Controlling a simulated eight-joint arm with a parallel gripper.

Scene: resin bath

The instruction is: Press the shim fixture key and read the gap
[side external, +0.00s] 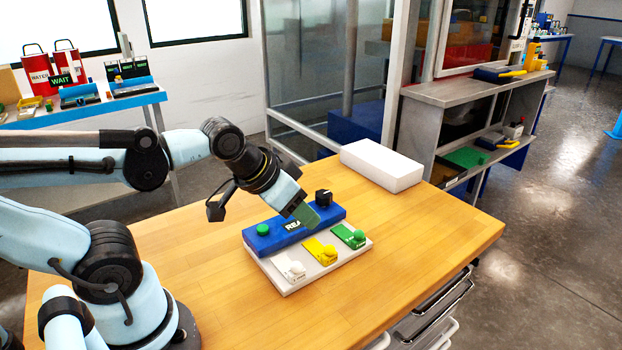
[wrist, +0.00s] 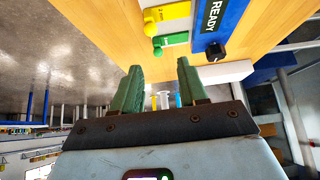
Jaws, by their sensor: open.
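The fixture is a pale base plate (side external: 282,284) on the wooden table, with a blue block (side external: 263,243) along its back. The block carries a green round button (side external: 263,229) at its left and a black knob (side external: 323,197) at its right. Its label reads READY in the wrist view (wrist: 214,16); my gripper partly covers it in the side view. White (side external: 291,268), yellow (side external: 321,250) and green (side external: 349,236) tabs with knobs lie in front. My gripper (wrist: 160,68), with green fingers, is open and empty. In the side view it overlaps the block; contact cannot be told.
A white box (side external: 382,165) lies at the back of the table. A grey shelf unit (side external: 465,95) stands behind it. A blue bench (side external: 80,111) at the left holds red cans and a WAIT sign (side external: 61,80). The table's front and right are clear.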

